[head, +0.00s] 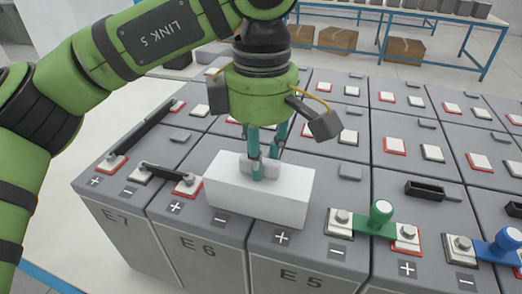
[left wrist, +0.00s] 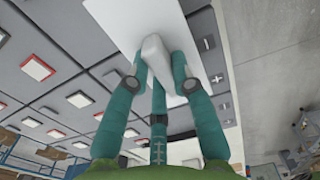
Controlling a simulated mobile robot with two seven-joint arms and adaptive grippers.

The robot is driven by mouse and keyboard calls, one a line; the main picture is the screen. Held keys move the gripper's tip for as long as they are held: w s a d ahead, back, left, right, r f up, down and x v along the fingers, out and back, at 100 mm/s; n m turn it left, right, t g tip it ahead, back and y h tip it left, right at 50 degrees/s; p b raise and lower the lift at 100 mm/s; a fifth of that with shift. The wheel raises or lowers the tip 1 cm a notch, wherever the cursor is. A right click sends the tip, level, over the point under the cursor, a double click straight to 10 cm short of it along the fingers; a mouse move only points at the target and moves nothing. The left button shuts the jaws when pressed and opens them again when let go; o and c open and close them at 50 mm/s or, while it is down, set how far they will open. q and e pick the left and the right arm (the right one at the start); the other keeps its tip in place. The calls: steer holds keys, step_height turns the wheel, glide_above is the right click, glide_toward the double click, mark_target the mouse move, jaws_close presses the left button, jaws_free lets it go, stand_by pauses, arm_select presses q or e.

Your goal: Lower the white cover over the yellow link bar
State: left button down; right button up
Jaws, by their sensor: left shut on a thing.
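The white cover (head: 255,200) is a plain box-shaped block with a pale knob on top. It spans the seam between the batteries marked E6 and E5, and I cannot tell whether it touches them or hovers just above. My left gripper (head: 260,170) has teal fingers closed on the knob from above. In the left wrist view the fingers (left wrist: 158,82) close around the pale knob (left wrist: 154,54), with the cover (left wrist: 115,18) beyond. No yellow link bar shows; the area under the cover is hidden. My right gripper is not in view.
A green link bar (head: 376,226) with an upright knob is right of the cover, and a blue one (head: 497,247) is farther right. Black link bars (head: 161,172) lie on the left. Battery rows with terminals continue behind. A blue-framed bench (head: 400,15) stands at the back.

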arm_select(q)
steer(key=shift+f, duration=0.25)
steer(key=c, duration=1)
jaws_free()
steer(key=shift+r, duration=0.15)
